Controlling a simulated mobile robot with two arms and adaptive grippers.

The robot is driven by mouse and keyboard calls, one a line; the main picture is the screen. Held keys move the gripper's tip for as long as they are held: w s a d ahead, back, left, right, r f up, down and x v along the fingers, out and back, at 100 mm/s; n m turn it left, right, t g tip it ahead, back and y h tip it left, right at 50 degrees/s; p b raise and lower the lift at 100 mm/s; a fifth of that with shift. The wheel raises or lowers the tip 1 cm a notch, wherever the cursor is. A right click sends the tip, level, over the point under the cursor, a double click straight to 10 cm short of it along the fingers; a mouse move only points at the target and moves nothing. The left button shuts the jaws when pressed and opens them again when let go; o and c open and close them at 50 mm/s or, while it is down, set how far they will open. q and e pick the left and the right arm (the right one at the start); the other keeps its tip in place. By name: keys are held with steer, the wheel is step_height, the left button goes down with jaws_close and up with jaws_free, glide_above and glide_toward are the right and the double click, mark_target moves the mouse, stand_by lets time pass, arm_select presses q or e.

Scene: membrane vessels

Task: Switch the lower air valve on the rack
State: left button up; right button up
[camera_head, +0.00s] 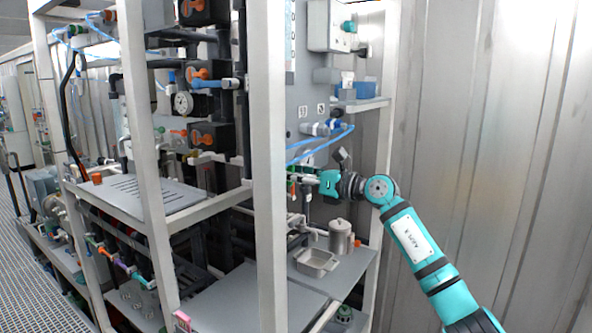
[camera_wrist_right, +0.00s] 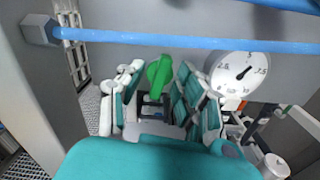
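A green valve handle (camera_wrist_right: 159,75) shows in the right wrist view, beyond and between the fingers of my right gripper (camera_wrist_right: 155,100). The two teal and white fingers are apart, with visible gaps on both sides of the handle. In the head view my right gripper (camera_head: 302,179) reaches from the right into the rack (camera_head: 268,150), just right of its front post. The post hides most of what is in front of the fingertips there, including the valve body. I cannot tell whether a finger touches the handle. My left gripper is not in view.
A round pressure gauge (camera_wrist_right: 240,72) sits right of the handle, and a blue tube (camera_wrist_right: 180,40) crosses above. Below my right gripper, a metal pot (camera_head: 340,237) and a square tray (camera_head: 316,262) stand on a shelf. A corrugated wall (camera_head: 480,120) lies to the right.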

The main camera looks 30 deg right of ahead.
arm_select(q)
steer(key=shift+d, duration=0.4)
arm_select(e)
jaws_close()
arm_select(q)
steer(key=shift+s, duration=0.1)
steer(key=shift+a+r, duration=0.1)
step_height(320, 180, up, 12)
steer(key=p, duration=1.2)
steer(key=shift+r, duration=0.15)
arm_select(e)
steer(key=shift+d+f+m, duration=0.1)
steer(key=shift+m, duration=3.9)
steer(key=shift+d+f+m, duration=0.1)
steer(key=shift+m, duration=3.9)
steer(key=shift+a, duration=0.1)
